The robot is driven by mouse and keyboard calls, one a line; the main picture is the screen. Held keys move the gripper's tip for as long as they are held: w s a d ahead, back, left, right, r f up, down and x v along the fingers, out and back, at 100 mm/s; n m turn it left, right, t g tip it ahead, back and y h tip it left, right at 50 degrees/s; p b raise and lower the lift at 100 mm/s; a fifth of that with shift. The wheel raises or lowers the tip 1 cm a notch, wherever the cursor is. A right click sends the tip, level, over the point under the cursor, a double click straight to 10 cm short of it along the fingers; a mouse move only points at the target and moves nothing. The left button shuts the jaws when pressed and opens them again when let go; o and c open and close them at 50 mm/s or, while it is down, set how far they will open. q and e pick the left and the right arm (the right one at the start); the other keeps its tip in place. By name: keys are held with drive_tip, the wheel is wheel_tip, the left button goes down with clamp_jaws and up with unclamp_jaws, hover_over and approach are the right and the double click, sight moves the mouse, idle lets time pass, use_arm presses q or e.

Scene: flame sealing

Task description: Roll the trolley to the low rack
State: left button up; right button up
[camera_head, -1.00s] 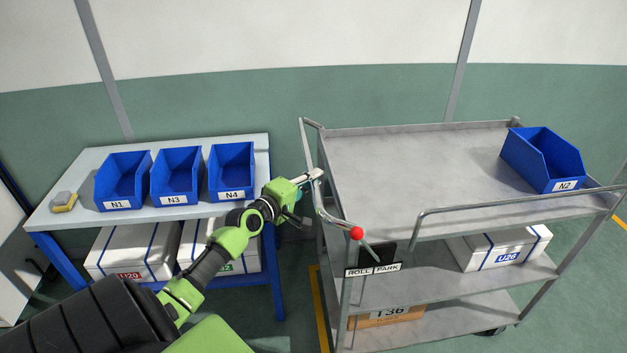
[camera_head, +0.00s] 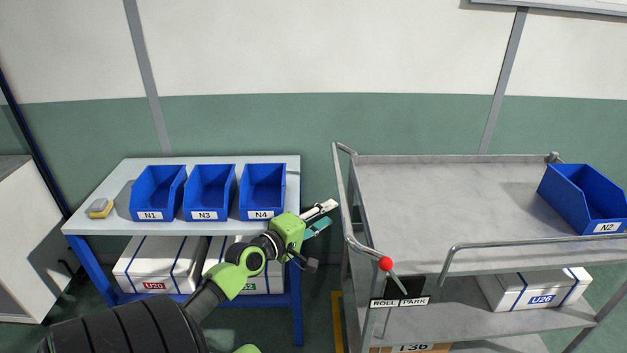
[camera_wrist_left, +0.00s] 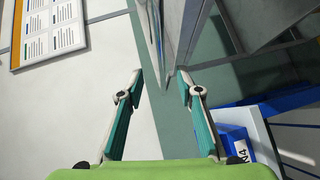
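The grey metal trolley (camera_head: 440,205) stands at the right, with several decks and a pale handle (camera_head: 339,175) on its left end. A lever with a red knob (camera_head: 386,263) leans left, toward the ROLL side of a ROLL/PARK sign (camera_head: 400,302). My left gripper (camera_head: 326,216) is open just left of the handle, apparently empty. In the left wrist view its two teal-lined fingers (camera_wrist_left: 160,82) are spread, with metal trolley parts beyond; I cannot tell whether they touch the handle. My right gripper is not in view. Nothing in view is marked as the low rack.
A blue-legged table (camera_head: 138,226) on the left bears blue bins N1 (camera_head: 157,192), N3 (camera_head: 210,192) and N4 (camera_head: 263,190); white boxes lie below. Blue bin N2 (camera_head: 585,198) and white box U26 (camera_head: 537,292) ride on the trolley. Only a narrow gap separates table and trolley.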

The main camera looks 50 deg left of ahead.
use_arm(q)
drive_tip(key=shift+s+d+r, duration=0.1)
drive_tip(key=shift+s+r, duration=0.05)
drive_tip(key=shift+s, duration=1.05)
drive_tip(key=shift+s+d+r, duration=0.1)
drive_tip(key=shift+s+r, duration=0.05)
drive_tip(key=shift+s, duration=1.05)
